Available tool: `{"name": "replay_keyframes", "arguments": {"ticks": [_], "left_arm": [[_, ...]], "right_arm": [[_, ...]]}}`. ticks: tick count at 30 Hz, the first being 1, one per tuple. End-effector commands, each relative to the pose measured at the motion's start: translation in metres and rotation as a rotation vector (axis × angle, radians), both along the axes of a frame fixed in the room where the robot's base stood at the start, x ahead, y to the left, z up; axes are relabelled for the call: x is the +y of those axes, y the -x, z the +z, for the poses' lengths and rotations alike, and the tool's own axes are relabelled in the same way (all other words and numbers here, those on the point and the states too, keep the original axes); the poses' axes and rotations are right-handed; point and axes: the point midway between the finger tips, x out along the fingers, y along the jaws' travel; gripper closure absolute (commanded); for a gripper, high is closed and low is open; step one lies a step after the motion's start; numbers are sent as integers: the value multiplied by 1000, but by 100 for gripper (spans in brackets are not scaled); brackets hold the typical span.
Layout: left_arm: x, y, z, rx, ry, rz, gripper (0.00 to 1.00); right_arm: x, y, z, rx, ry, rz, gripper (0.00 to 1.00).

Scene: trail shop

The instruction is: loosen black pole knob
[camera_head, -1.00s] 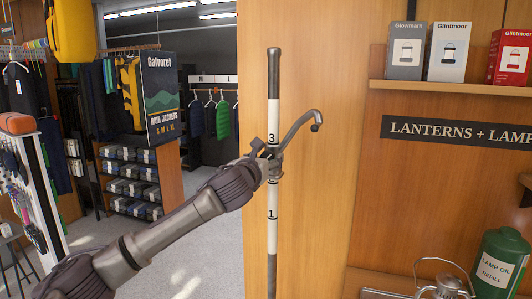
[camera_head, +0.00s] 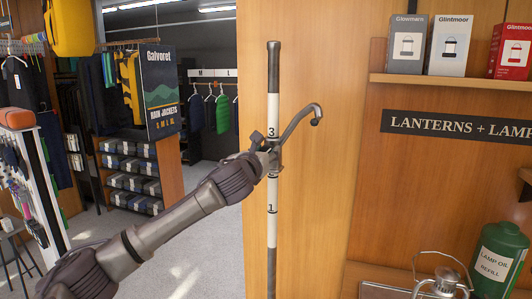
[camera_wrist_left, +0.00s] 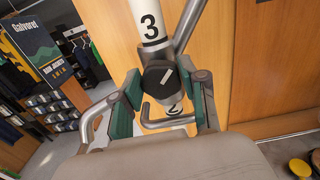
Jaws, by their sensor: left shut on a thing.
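A white pole (camera_head: 273,105) with black numbers and dark grey ends stands upright in front of the wood panel. A grey hooked arm (camera_head: 304,119) joins it at mid-height and curves up to the right. The black knob (camera_wrist_left: 159,78), with a white mark on its face, sits on the collar just below the number 3 in the wrist view. My left gripper (camera_head: 268,160) is at this collar; in the wrist view its green-padded fingers (camera_wrist_left: 161,100) stand on both sides of the knob, shut on it. The knob is mostly hidden in the head view. My right gripper is not in view.
A shelf (camera_head: 450,83) with boxed lanterns is at the upper right. A green lamp oil can (camera_head: 499,262) and a metal kettle-like item (camera_head: 440,285) stand at the lower right. Clothing racks and a sign (camera_head: 163,90) are behind at left.

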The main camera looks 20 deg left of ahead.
Motion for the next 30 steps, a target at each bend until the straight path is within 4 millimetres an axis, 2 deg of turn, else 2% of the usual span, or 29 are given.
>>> {"name": "replay_keyframes", "arguments": {"ticks": [8, 30], "left_arm": [[1, 0, 0, 7, 166, 0, 92], [3, 0, -2, 30, 864, 0, 92]], "right_arm": [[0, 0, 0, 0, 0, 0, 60], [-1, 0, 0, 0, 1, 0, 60]]}}
